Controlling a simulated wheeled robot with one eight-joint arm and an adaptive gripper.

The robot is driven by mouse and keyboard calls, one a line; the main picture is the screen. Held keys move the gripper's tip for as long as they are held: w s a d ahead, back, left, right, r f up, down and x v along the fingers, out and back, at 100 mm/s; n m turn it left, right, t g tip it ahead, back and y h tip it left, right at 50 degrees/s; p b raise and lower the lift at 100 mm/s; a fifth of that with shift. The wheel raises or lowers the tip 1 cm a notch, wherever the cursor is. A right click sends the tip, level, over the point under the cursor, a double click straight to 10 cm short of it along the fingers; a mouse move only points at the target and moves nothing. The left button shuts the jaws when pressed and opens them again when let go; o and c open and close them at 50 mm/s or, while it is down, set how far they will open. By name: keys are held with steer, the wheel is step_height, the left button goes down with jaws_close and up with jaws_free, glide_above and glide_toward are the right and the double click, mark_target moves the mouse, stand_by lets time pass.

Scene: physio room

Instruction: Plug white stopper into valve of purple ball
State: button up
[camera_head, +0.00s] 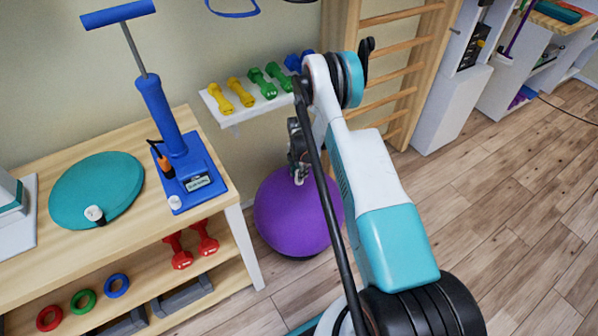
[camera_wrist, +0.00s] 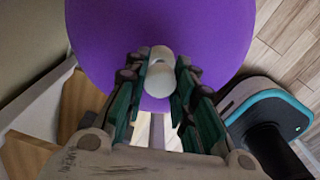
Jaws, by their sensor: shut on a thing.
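The purple ball (camera_head: 288,218) rests on a dark ring-like base on the floor, right of the wooden table. It fills the upper part of the wrist view (camera_wrist: 215,35). My gripper (camera_head: 299,176) is over the top of the ball. In the wrist view its two green-padded fingers (camera_wrist: 160,72) are shut on the white stopper (camera_wrist: 157,82). A rounded white part also shows at the far end between the fingertips, against the purple. The ball's valve cannot be made out, and I cannot tell whether the stopper touches the ball.
The wooden table (camera_head: 232,190) at left holds a blue pump (camera_head: 195,165) and a teal disc (camera_head: 70,190) with a small white-and-black item. A dumbbell shelf (camera_head: 228,120) and wooden wall bars (camera_head: 400,60) stand behind. The floor at right is clear.

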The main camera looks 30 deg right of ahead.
steer(key=shift+f, duration=0.65)
steer(key=shift+s+a+f, duration=0.1)
steer(key=shift+s+f, duration=0.15)
steer(key=shift+f, duration=0.2)
stand_by(0.7)
jaws_close()
steer(key=o, duration=0.7)
jaws_free()
steer(key=o, duration=0.3)
steer(key=shift+w+f, duration=0.15)
steer(key=shift+f, duration=0.15)
steer(key=shift+o, duration=0.2)
steer(key=shift+r, duration=0.15)
steer(key=shift+r, duration=0.15)
steer(key=shift+c, duration=0.2)
steer(key=shift+r+p, duration=1.1)
steer(key=shift+r, duration=2.4)
steer(key=shift+w+r, duration=0.1)
